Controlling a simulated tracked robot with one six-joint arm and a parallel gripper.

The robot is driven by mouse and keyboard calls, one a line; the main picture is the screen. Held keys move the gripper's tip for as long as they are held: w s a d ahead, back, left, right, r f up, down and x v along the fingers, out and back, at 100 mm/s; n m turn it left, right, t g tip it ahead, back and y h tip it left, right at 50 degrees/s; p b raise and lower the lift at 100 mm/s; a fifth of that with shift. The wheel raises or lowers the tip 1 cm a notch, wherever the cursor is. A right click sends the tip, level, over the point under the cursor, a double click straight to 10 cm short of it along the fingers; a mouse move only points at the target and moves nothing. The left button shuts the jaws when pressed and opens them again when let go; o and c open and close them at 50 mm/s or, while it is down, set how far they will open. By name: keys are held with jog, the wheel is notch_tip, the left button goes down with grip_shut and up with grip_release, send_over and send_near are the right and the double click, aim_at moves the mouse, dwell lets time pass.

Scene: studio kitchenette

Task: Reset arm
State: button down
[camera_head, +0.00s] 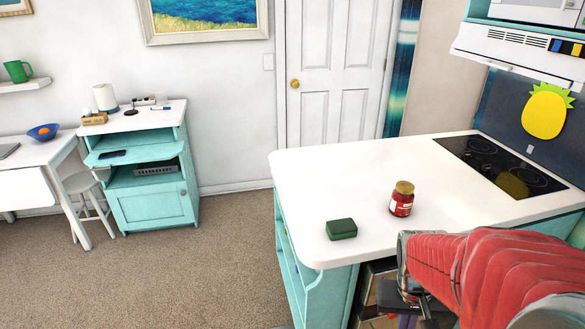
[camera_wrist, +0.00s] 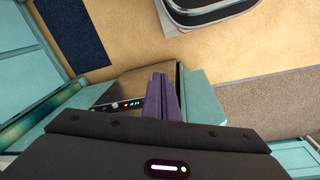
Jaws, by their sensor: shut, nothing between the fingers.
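My gripper (camera_wrist: 160,80) shows in the wrist view as two purple fingers pressed together, with nothing between them. Behind the fingers is my dark wrist housing with a small lit indicator. In the head view my red arm reaches in from the lower right, in front of the counter's near side. There my gripper (camera_head: 407,320) hangs low beside the counter, mostly cut off by the bottom edge of the picture.
The white counter (camera_head: 330,185) holds a green box (camera_head: 341,229) and a red jar (camera_head: 402,199), with a black cooktop (camera_head: 497,165) at the back right. A teal cabinet (camera_head: 155,203) stands at the left. The carpet (camera_head: 190,270) between is clear. The wrist view shows a metallic appliance (camera_wrist: 125,95) with a lit display near the fingers.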

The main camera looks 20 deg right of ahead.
jog(key=w+a+r+n+t+y, duration=0.1)
jog(key=a+r+n+t, duration=0.4)
jog(key=a+r, duration=1)
jog(key=w+a, duration=0.1)
jog(key=a, duration=0.2)
jog(key=shift+a+r+y, duration=0.2)
jog(key=shift+r+y, duration=0.05)
jog(key=shift+y, duration=0.05)
